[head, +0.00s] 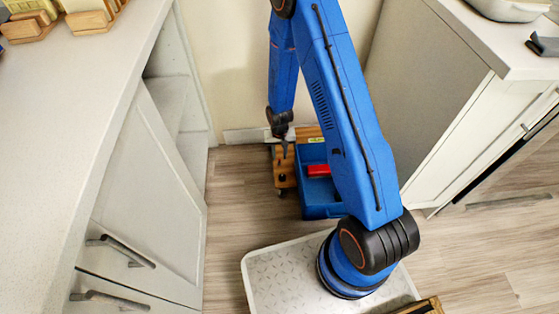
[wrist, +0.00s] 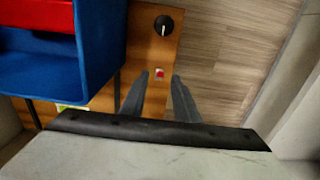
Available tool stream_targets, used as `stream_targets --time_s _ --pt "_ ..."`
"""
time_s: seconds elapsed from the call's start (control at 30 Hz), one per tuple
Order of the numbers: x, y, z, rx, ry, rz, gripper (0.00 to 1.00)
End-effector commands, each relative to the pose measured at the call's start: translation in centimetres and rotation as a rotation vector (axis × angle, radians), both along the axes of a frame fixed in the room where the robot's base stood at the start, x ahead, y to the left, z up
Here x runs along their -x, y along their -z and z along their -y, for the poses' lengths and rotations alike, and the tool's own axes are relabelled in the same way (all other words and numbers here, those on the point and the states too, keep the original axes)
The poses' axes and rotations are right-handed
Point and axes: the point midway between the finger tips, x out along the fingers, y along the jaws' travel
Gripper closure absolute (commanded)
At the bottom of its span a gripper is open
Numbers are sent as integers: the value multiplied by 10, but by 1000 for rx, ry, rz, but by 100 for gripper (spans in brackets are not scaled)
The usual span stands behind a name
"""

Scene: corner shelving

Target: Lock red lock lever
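A small red piece on a pale plate (wrist: 159,73) sits on a wooden board (wrist: 108,88) in the wrist view. It may be the red lock lever; its shape and position are too small to tell. My gripper (wrist: 160,78) is open and empty, its two dark fingers apart, with the red piece showing between their tips. In the head view my gripper (head: 284,148) points down over the wooden board (head: 288,167). The small red piece cannot be made out there.
A black knob with a white mark (wrist: 163,25) is on the board. A blue open box (head: 322,206) holding a red object (head: 318,170) stands right beside it. A white cabinet (head: 150,210) is on the left, a counter unit (head: 440,90) on the right. Wooden floor (head: 240,210) lies between.

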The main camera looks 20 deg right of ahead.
Motion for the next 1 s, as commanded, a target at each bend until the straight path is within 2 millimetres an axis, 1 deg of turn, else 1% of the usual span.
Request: stream_targets --time_s 0.03,0.1,0.3,0.5,0.77,0.8,0.87,0.9,1.0 --pt "0 8 0 0 0 -1 72" --pt "1 17 0 0 0 -1 72" --pt "0 36 0 0 0 0 72" --pt "0 44 0 0 0 0 72" --pt "0 45 0 0 0 0 72" --pt "0 44 0 0 0 0 81" --pt "0 44 0 0 0 0 96" --pt "0 45 0 0 0 0 100" --pt "0 44 0 0 0 1 100"
